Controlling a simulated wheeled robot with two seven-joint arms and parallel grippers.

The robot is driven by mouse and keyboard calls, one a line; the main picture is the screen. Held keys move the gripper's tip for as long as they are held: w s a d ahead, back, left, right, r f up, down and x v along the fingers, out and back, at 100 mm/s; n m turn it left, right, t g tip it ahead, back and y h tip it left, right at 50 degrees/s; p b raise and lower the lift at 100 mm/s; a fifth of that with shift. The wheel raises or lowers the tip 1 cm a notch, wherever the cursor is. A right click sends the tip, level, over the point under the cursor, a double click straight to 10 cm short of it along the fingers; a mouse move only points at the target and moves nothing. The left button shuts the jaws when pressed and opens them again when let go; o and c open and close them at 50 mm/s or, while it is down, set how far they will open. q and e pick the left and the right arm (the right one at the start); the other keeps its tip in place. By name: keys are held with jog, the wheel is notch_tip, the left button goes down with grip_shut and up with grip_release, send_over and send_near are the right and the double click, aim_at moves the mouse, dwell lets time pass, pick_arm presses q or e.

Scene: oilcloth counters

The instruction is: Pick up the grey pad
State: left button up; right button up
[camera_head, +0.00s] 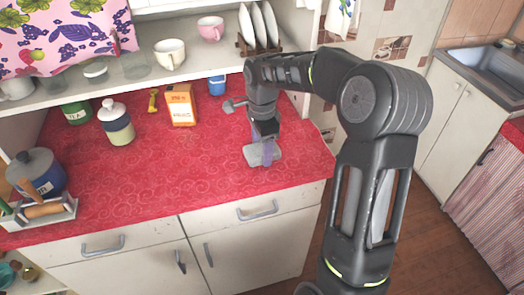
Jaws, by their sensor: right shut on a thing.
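The grey pad (254,154) is a small flat grey piece at the right part of the red counter, near its front edge. My right gripper (266,150) reaches down over it from above and is shut on it. The fingers cover part of the pad. I cannot tell whether the pad touches the counter or is just above it. My left gripper does not show.
The red oilcloth counter (175,170) is clear in the middle. Behind stand an orange box (180,104), a blue cup (217,85) and a jar (116,122). A pot (38,172) and a tray (45,219) are at left. A shelf (200,60) overhangs the back.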

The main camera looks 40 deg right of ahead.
notch_tip(320, 180, up, 10)
jog(key=shift+r+b, duration=0.1)
jog(key=shift+b, duration=0.55)
jog(key=o, duration=0.8)
jog(key=c, duration=0.7)
jog(key=shift+o, duration=0.2)
